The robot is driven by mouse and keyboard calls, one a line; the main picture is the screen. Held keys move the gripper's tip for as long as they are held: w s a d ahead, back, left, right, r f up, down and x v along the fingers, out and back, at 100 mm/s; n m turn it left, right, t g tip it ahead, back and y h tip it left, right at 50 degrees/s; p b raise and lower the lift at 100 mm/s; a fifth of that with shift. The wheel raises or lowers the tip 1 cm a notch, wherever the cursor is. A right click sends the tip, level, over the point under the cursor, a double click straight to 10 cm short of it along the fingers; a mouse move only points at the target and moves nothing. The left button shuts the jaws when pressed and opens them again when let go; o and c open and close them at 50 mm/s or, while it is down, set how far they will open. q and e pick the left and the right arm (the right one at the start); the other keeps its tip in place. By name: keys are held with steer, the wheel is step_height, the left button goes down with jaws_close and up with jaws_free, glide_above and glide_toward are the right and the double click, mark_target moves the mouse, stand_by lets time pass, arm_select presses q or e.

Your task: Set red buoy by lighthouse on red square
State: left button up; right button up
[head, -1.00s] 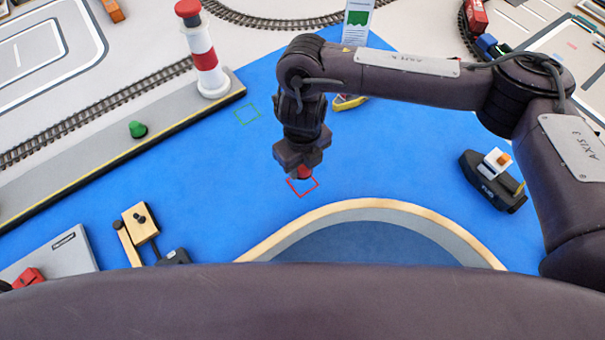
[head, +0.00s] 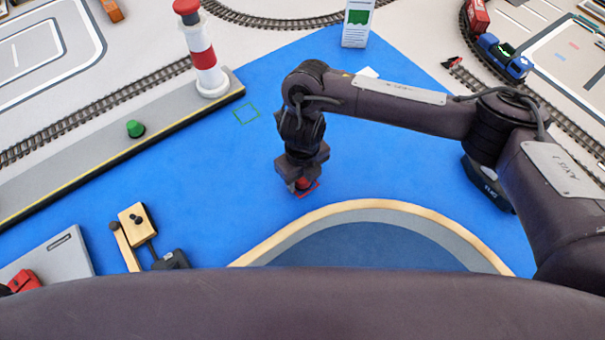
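My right gripper (head: 302,183) points down over the blue water mat. It appears shut on the red buoy (head: 303,184), most of which is hidden by the fingers. The buoy is low over the red square (head: 313,188), whose outline shows only in part around it. I cannot tell whether the buoy touches the mat. The red-and-white lighthouse (head: 204,60) stands upright on the grey quay at the upper left. My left gripper is not in view.
A green buoy (head: 135,129) stands on the quay (head: 90,160). A green square (head: 246,114) is on the mat. A wooden joystick box (head: 138,222) is at lower left. A curved wooden rim (head: 370,206) lies just in front. A dark tug (head: 485,187) is partly behind my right arm.

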steer(key=shift+o, duration=0.7)
steer(key=shift+r, duration=0.1)
steer(key=shift+r, duration=0.2)
step_height(320, 180, up, 12)
steer(key=p, duration=0.1)
steer(key=shift+f, duration=0.1)
